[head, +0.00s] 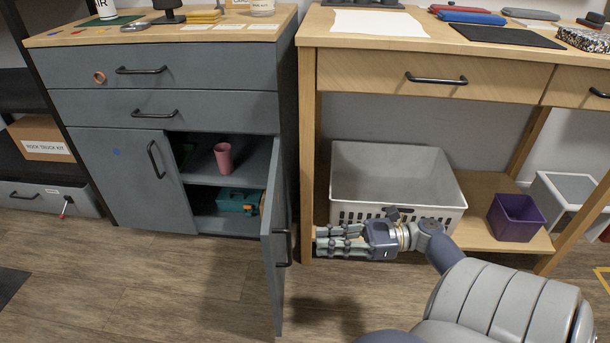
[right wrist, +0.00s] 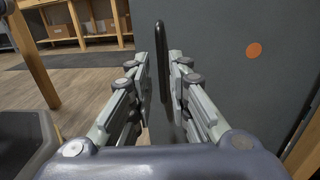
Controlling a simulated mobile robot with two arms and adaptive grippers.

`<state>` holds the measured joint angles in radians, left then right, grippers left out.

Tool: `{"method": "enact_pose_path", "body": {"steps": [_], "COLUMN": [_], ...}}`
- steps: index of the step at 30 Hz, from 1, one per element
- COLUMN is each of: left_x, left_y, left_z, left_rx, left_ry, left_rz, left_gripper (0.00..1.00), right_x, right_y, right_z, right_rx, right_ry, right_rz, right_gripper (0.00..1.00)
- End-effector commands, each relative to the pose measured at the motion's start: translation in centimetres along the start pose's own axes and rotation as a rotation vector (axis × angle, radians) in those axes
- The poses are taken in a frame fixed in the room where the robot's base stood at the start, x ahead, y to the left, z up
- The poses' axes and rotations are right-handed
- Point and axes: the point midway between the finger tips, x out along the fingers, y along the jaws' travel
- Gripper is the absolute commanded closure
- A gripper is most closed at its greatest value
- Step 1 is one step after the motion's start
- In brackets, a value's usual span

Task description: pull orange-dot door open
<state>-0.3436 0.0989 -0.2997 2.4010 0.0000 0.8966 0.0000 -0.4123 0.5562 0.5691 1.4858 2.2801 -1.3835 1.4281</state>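The orange-dot door (head: 274,235) is the right door of the grey cabinet and stands swung well out from it. Its outer face is edge-on in the head view; the right wrist view shows that face with the orange dot (right wrist: 254,50). Its black bar handle (right wrist: 162,62) is upright and also shows in the head view (head: 284,248). My right gripper (head: 317,242) points left at the handle, with a small gap to it in the head view. In the right wrist view its fingers (right wrist: 161,58) are apart, one on each side of the handle. My left gripper is out of view.
The closed left door (head: 125,175) has a blue dot. Inside the cabinet are a pink cup (head: 223,158) and a teal box (head: 238,200). A white basket (head: 390,180) and purple bin (head: 515,217) sit on the bench's lower shelf behind my arm. Floor in front is clear.

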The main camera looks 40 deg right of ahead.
Motion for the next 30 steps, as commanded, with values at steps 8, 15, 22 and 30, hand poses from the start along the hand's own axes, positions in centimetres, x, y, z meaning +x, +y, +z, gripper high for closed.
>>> {"method": "enact_pose_path", "body": {"steps": [8, 15, 22, 30], "left_x": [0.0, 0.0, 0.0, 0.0], "left_y": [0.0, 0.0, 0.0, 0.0], "left_z": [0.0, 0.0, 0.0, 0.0], "left_rx": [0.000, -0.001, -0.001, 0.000], "left_ry": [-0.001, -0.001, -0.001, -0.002], "left_rz": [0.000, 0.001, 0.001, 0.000], "left_gripper": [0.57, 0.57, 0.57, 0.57], "right_x": [-2.5, -2.6, -2.5, -2.6], "right_y": [0.0, 0.0, 0.0, 0.0], "right_z": [0.0, 0.0, 0.0, 0.0], "right_rx": [0.000, 0.000, 0.000, 0.001], "right_ry": [0.001, 0.000, 0.001, 0.001], "right_rz": [0.001, 0.001, 0.001, 0.001], "right_gripper": [0.83, 0.83, 0.83, 0.83]}}
